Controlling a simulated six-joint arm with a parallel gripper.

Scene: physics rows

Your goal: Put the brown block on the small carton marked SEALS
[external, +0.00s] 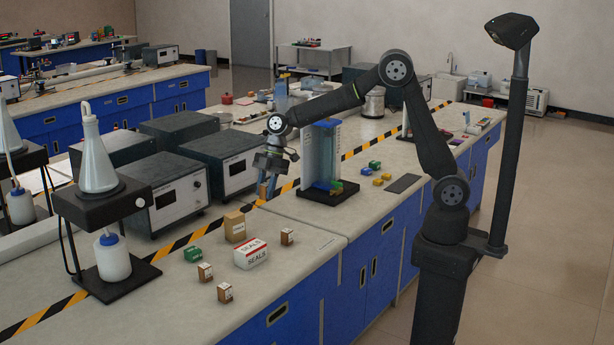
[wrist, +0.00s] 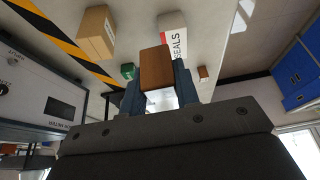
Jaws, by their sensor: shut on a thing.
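My gripper (external: 267,184) hangs above the bench beside the striped tape. In the wrist view my gripper (wrist: 159,84) is shut on the brown block (wrist: 156,62), with a finger on each side. The block also shows partly in the external view (external: 263,191), below my gripper. The small white carton marked SEALS (external: 250,254), with a red band, sits on the bench nearer the camera, apart from the block. In the wrist view the carton (wrist: 173,31) appears just above the block, which may cover part of it. The carton's top looks clear.
A tan box (external: 235,227) stands close behind the carton. A green block (external: 193,254) and small brown boxes (external: 287,237) (external: 205,272) (external: 225,292) lie around it. Grey instruments (external: 170,190) stand left of my gripper. A clear panelled stand (external: 322,160) is on its right.

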